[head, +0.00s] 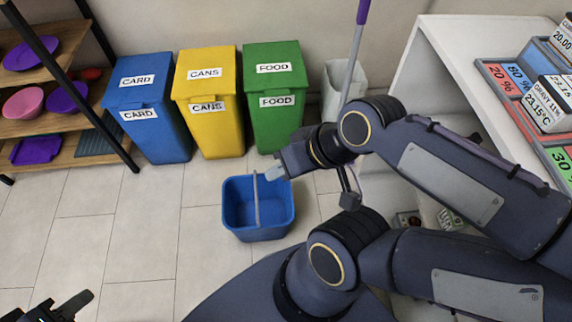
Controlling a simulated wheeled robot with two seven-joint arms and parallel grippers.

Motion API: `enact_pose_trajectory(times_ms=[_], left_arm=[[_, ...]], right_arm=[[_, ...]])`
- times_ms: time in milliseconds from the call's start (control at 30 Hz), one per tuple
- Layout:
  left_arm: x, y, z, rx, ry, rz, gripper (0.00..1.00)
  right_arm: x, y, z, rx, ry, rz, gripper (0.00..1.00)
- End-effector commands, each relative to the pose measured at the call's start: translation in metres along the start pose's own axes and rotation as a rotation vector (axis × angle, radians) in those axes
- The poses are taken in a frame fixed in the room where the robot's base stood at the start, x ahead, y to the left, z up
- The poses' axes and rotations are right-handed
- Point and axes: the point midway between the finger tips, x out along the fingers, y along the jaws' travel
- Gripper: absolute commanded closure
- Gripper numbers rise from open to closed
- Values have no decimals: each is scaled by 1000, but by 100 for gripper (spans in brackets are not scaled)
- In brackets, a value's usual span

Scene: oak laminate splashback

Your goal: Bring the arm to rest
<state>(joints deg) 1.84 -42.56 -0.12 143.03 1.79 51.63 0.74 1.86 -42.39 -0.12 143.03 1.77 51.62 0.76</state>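My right arm comes in from the right and its dark links cover much of the right half of the head view. The end of this arm, with a pale grey tip at my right gripper (274,172), is above the back right rim of a blue bucket (260,232). Its fingers are not clear enough to tell open from shut. My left gripper (72,306) shows only in part at the bottom left corner, as a dark finger above the floor. The rest of it is cut off by the picture edge.
Blue card (150,132), yellow cans (212,130) and green food (275,130) bins line the wall. A shelf (70,155) with bowls stands left. A purple-handled pole (357,40) rises behind my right arm. A white unit (425,65) stands right. Floor at left is clear.

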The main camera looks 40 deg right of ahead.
Motion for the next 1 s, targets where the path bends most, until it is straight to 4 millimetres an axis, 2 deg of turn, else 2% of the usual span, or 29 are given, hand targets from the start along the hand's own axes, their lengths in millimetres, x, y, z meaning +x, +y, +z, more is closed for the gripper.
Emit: enact_pose_trajectory(times_ms=[300,467,667,1000], left_arm=[[-2,1,-1,0,0,0,64],[-20,9,-10,0,0,0,64],[-76,35,-38,0,0,0,64],[-196,90,-99,0,0,0,64]], right_arm=[[-2,-1,-1,-1,2,1,68],[-20,-9,-10,-1,3,0,68],[-76,-35,-38,0,3,0,68],[-196,-90,-98,0,3,0,68]])
